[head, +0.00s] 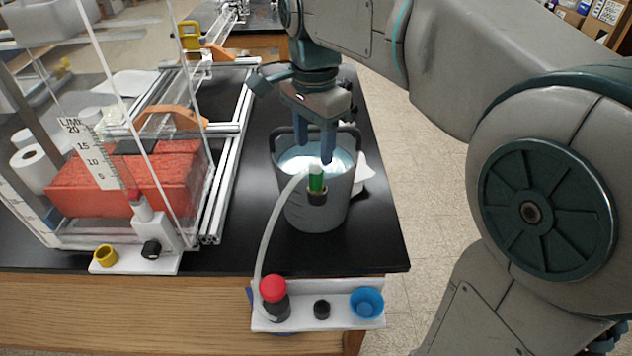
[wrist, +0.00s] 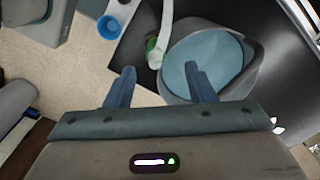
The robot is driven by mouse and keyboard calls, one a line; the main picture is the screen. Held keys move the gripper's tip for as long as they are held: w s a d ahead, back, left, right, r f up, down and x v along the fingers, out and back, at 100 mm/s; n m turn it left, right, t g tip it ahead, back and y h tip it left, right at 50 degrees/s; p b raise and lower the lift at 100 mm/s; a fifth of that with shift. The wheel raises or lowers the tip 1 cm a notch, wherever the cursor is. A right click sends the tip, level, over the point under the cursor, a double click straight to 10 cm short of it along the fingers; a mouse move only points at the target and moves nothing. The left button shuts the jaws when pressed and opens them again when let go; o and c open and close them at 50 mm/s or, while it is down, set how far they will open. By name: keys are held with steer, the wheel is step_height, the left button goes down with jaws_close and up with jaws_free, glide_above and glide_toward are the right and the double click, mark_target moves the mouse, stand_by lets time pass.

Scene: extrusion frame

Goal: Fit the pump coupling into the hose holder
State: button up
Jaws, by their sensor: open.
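The pump coupling (head: 316,183) is a small green piece at the end of a pale hose (head: 267,235). It stands upright at the front of a grey bucket (head: 312,215). Its lower end appears to be in a dark ring, seemingly the hose holder (head: 317,198), on the bucket's front; how deep it sits I cannot tell. My gripper (head: 315,150) is open and empty, its fingers pointing down just above and behind the coupling. In the wrist view the green coupling (wrist: 152,46) lies beyond the gap between my fingertips (wrist: 160,70), apart from them.
A white shelf (head: 338,312) at the table's front holds a red-capped dark bottle (head: 275,300), a black knob (head: 322,309) and a blue cup (head: 367,302). A clear tank with red blocks (head: 120,185) and an aluminium frame (head: 228,150) stand left.

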mark_target(316, 170)
steer(key=shift+s+d+f+p, duration=0.1)
steer(key=shift+s+f+p, duration=0.1)
steer(key=shift+f, duration=1.6)
steer(key=shift+s+d+f+p, duration=0.1)
steer(key=shift+f+p, duration=0.05)
steer(key=shift+f, duration=1.6)
steer(key=shift+c, duration=0.2)
jaws_close()
